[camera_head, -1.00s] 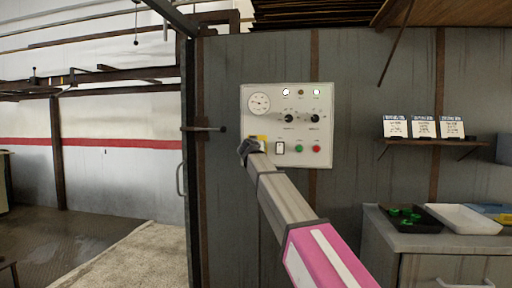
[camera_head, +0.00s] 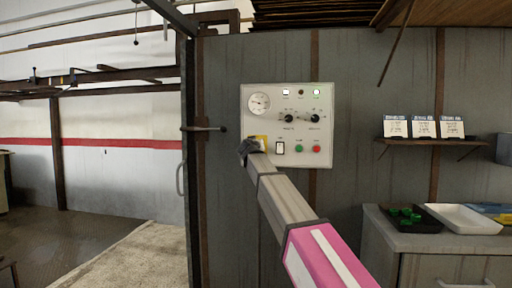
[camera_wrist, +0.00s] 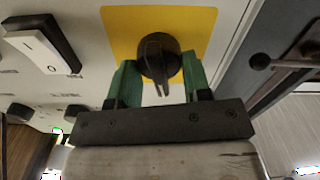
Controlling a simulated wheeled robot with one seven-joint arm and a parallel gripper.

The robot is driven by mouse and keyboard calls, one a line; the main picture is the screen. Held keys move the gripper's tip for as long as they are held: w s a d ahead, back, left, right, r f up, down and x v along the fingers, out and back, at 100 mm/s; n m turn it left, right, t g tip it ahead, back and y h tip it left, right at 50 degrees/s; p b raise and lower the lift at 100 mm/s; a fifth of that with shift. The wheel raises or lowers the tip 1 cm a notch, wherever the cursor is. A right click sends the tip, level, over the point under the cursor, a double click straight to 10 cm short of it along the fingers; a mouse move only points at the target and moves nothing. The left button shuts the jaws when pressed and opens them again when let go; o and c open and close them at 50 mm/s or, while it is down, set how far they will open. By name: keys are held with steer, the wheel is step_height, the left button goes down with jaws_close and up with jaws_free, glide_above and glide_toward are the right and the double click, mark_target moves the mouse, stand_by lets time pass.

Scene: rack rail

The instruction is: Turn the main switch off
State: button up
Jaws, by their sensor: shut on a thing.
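The main switch is a black rotary knob (camera_wrist: 160,57) on a yellow plate (camera_wrist: 118,22) in the wrist view. In the head view the yellow plate (camera_head: 262,139) shows at the lower left of the white control panel (camera_head: 262,123), and my gripper hides most of the knob. My gripper (camera_wrist: 160,66) has its green fingers on either side of the knob, shut on it. The knob's handle bar points down toward the gripper's palm in the wrist view. In the head view my gripper (camera_head: 247,148) is at the panel's lower left corner.
The panel also has a white rocker switch (camera_wrist: 40,48), a dial gauge (camera_head: 259,102), two black knobs, and green (camera_head: 299,149) and red (camera_head: 316,149) buttons. A shelf (camera_head: 428,141) with cards and a cabinet with a black tray (camera_head: 428,226) and white tray (camera_head: 465,219) stand right.

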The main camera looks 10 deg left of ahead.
steer(key=n, duration=0.4)
steer(key=shift+a+n, duration=0.15)
steer(key=shift+n, duration=0.15)
steer(key=n, duration=0.3)
steer(key=shift+f+n, duration=0.1)
steer(key=shift+n, duration=0.2)
steer(key=n, duration=0.3)
steer(key=shift+a+f+n, duration=0.1)
steer(key=shift+n, duration=0.2)
steer(key=shift+f+n, duration=0.1)
steer(key=shift+n, duration=1.8)
steer(key=o, duration=0.9)
steer(key=shift+s, duration=0.1)
